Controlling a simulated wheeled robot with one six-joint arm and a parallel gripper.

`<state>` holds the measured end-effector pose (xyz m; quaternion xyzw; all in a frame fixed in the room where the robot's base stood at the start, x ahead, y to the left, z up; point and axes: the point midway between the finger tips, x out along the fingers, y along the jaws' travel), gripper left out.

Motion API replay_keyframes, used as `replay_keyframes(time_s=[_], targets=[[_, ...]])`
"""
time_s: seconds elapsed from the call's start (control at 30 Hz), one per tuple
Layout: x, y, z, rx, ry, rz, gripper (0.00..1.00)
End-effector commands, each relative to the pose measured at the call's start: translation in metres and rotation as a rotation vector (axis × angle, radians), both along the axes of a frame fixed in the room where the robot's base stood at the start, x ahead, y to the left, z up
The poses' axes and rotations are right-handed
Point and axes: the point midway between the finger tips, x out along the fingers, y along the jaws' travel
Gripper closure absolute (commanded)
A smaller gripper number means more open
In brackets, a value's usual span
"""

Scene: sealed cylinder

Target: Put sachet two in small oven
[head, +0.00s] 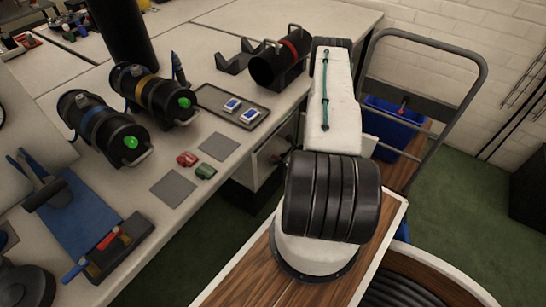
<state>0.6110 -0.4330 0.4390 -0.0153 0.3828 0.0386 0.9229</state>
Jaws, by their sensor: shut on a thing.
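Two small blue-and-white packets, the left one (232,104) and the right one (250,116), lie on a dark tray (205,92) on the bench; they look like sachets, but I cannot read which is sachet two. A black cylinder with a red band (290,50) has its dark round end facing me. Two more black cylinders, with a blue band (90,124) and a yellow band (146,86), each show a green light on the end. I cannot tell which thing is the small oven. My gripper is hidden behind my arm, so its hold does not show.
A red block (187,159) and a green block (205,172) lie near two grey squares (173,188) on the bench (150,215). An empty black cradle (238,57) stands at the back. A trolley with a blue bin (385,128) stands right of my arm.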

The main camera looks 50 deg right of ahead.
Motion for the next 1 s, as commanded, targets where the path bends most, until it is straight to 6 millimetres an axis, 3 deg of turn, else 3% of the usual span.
replay_keyframes(time_s=[0.17,0.4,0.8,0.83,0.9,1.0], targets=[[0.012,0.001,0.0,-0.001,-0.001,0.003,0.88],[0.046,0.005,0.0,-0.001,-0.001,0.002,0.88],[0.044,0.004,-0.009,0.0,-0.001,0.0,0.88],[0.044,0.004,-0.009,0.0,-0.001,0.0,0.57],[0.044,0.004,-0.009,0.0,-0.001,0.0,0.41],[0.043,0.004,-0.009,0.0,-0.001,0.0,0.41]])
